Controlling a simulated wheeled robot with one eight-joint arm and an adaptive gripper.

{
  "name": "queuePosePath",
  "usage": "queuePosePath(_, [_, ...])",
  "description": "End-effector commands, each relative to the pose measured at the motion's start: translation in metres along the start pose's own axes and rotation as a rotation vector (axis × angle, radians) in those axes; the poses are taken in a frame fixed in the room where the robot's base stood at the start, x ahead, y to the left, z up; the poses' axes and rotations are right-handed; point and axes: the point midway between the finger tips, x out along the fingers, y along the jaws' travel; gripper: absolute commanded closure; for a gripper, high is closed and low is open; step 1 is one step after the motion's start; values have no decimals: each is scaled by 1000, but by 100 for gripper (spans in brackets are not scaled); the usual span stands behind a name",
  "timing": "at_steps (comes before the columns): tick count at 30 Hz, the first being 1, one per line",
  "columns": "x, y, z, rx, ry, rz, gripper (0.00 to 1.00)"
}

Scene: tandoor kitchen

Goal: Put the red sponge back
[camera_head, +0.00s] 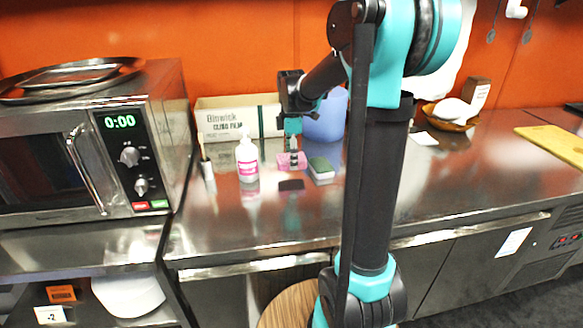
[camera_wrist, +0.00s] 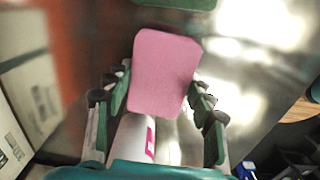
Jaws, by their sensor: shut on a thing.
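A pink sponge (camera_head: 291,161), the closest thing to a red one, is between the fingers of my gripper (camera_head: 292,156) over the steel counter. In the wrist view the pink sponge (camera_wrist: 165,75) fills the space between the green fingers (camera_wrist: 160,100), which are closed on its two sides. I cannot tell whether its underside touches the counter. A green-topped sponge (camera_head: 321,167) lies just to its right; a green edge (camera_wrist: 183,2) shows at the top of the wrist view.
A white bottle with a pink label (camera_head: 247,160) stands close left of the sponge, also in the wrist view (camera_wrist: 134,138). A brush-like item (camera_head: 206,165), a cardboard box (camera_head: 228,117) and a blue container (camera_head: 328,117) are near. A dark patch (camera_head: 291,185) lies in front. The front counter is clear.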

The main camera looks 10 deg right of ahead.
Motion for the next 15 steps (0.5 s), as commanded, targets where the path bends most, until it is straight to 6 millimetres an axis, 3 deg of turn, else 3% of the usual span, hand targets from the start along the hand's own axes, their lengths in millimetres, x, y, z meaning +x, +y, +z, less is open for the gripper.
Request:
queuePosePath(9, [36, 0, 0, 0, 0, 0, 73])
queuePosePath(15, [39, 0, 0, 0, 0, 0, 73])
